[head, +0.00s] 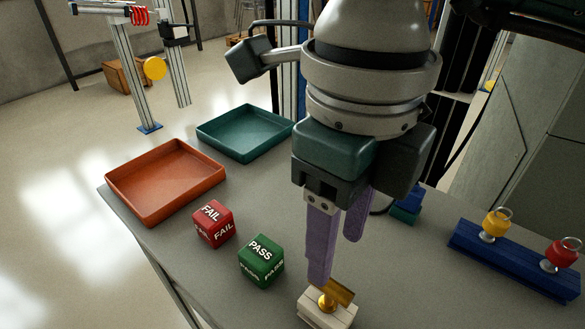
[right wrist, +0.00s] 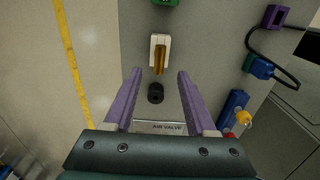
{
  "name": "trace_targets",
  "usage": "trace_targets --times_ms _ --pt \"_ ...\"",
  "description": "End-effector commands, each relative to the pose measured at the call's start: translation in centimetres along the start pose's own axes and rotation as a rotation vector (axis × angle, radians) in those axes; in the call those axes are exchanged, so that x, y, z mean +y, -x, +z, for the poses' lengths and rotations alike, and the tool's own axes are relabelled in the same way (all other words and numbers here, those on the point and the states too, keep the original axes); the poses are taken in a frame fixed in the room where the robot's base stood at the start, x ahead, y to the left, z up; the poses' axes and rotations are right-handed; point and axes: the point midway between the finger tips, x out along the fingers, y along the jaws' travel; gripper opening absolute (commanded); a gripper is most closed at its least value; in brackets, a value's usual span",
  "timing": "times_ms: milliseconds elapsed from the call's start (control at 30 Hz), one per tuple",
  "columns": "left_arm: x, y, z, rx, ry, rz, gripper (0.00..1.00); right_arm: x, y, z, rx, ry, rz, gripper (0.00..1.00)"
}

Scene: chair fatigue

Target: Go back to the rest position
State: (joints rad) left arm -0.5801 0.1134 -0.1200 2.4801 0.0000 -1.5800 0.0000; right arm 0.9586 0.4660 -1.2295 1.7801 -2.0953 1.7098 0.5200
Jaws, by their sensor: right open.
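My right gripper (head: 338,256) hangs pointing down over the grey table, its two purple fingers apart. In the right wrist view the fingers (right wrist: 160,74) are spread with nothing held between them. A white block (head: 318,313) with a gold piece (head: 339,291) stands on the table below and in front of the fingertips. The white block (right wrist: 154,40) and the gold piece (right wrist: 158,61) also show beyond the fingertips in the right wrist view. A black round part (right wrist: 155,93) shows between the fingers. My left gripper is in neither view.
An orange tray (head: 151,207) and a green tray (head: 249,155) stand at the table's far left. A red FAIL cube (head: 204,234) and a green PASS cube (head: 257,272) sit nearer. A blue block (head: 517,271) with yellow and red ringed parts lies at right.

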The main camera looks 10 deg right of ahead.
Motion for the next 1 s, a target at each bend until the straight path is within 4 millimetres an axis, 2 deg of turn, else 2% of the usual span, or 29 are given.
trace_targets --times_ms 100,200,500,600,667,767,833,867,900,967,1000 --pt "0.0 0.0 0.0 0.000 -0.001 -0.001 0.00 0.0 1.5 0.0 -0.001 -0.001 0.000 0.57" --pt "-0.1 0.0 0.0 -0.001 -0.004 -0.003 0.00 0.0 2.0 0.0 0.000 0.000 0.001 0.57" --pt "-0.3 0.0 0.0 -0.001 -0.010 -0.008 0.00 0.0 2.1 0.0 0.001 0.000 0.001 0.57" --pt "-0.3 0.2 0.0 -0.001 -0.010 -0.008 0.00 1.1 2.2 0.2 -0.013 0.010 0.043 0.57" --pt "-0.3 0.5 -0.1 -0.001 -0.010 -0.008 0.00 2.9 2.4 0.6 -0.041 0.027 0.117 0.57" --pt "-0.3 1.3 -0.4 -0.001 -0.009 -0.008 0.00 8.4 3.9 1.6 -0.130 0.061 0.349 0.57" --pt "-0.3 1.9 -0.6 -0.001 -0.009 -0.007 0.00 13.2 6.4 2.5 -0.220 0.071 0.573 0.57" --pt "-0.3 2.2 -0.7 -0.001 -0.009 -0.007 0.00 15.2 8.0 2.9 -0.265 0.066 0.679 0.57" --pt "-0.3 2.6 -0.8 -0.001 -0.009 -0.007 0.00 17.6 10.4 3.5 -0.328 0.051 0.821 0.57" --pt "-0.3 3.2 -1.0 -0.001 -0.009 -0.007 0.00 20.2 14.7 4.4 -0.424 0.005 1.033 0.57" --pt "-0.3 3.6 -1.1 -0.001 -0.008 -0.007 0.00 21.3 17.9 5.0 -0.493 -0.042 1.175 0.57"
